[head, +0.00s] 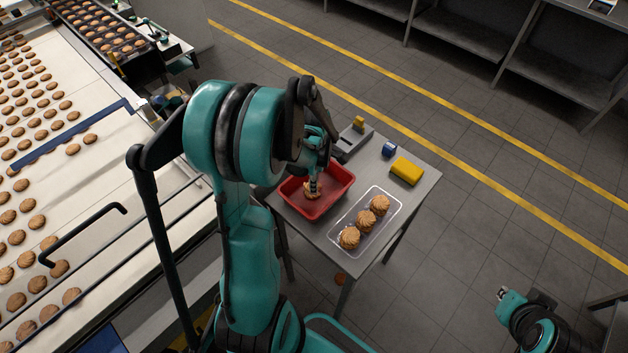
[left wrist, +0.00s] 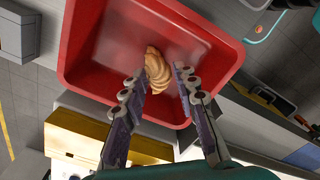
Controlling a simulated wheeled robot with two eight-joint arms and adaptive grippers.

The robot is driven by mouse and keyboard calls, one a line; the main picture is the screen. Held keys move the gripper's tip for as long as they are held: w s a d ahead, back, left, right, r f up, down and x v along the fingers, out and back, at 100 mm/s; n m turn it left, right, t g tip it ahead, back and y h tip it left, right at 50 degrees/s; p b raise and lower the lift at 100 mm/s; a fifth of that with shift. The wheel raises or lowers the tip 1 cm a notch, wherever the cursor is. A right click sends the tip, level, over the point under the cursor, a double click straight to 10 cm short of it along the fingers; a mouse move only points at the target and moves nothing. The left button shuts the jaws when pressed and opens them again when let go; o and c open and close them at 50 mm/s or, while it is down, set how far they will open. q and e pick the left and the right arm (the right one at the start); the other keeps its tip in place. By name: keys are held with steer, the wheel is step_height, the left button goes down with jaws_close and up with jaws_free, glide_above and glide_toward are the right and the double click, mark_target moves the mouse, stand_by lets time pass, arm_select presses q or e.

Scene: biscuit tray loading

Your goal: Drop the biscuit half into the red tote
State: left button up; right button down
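The red tote (head: 330,204) stands on the small grey table, and its red wall also shows in the left wrist view (left wrist: 75,45). The biscuit half (head: 312,190) is a pale brown swirled piece over the tote floor. In the left wrist view the biscuit half (left wrist: 157,68) shows between my left fingertips. My left gripper (left wrist: 161,76) is open, with its fingers spread to either side and a gap beside the biscuit. In the head view this gripper (head: 314,180) points down into the tote. My right gripper (head: 502,294) is low at the right, too small to read.
A clear tray (head: 337,237) with 3 swirled biscuits sits beside the tote. A yellow block (head: 406,171), a blue item (head: 389,150) and a grey fixture (head: 352,143) stand on the table's far side. A biscuit conveyor (head: 100,170) runs along the left.

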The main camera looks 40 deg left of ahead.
arm_select(q)
steer(key=shift+o, duration=0.6)
step_height(320, 180, up, 12)
stand_by(0.5)
steer(key=s+d+f+m+t+b, duration=0.2)
steer(key=d+m+b, duration=0.1)
steer(key=d+m, duration=0.2)
steer(key=s+d+f+m+t+b, duration=0.2)
steer(key=d+m, duration=0.4)
steer(key=m, duration=0.4)
steer(key=s+d+f+m+t+b, duration=0.2)
steer(key=d+m+b, duration=0.3)
steer(key=m, duration=0.3)
steer(key=shift+s+d+f+t+b, duration=0.1)
steer(key=shift+s+f+t+b, duration=0.05)
steer(key=shift+f+b, duration=0.25)
steer(key=shift+s+d+f+t+b, duration=0.15)
steer(key=shift+f+b, duration=0.15)
steer(key=shift+f, duration=0.2)
steer(key=shift+s+d+f+m+t, duration=0.15)
steer(key=shift+d+m+t, duration=0.2)
steer(key=shift+m, duration=0.65)
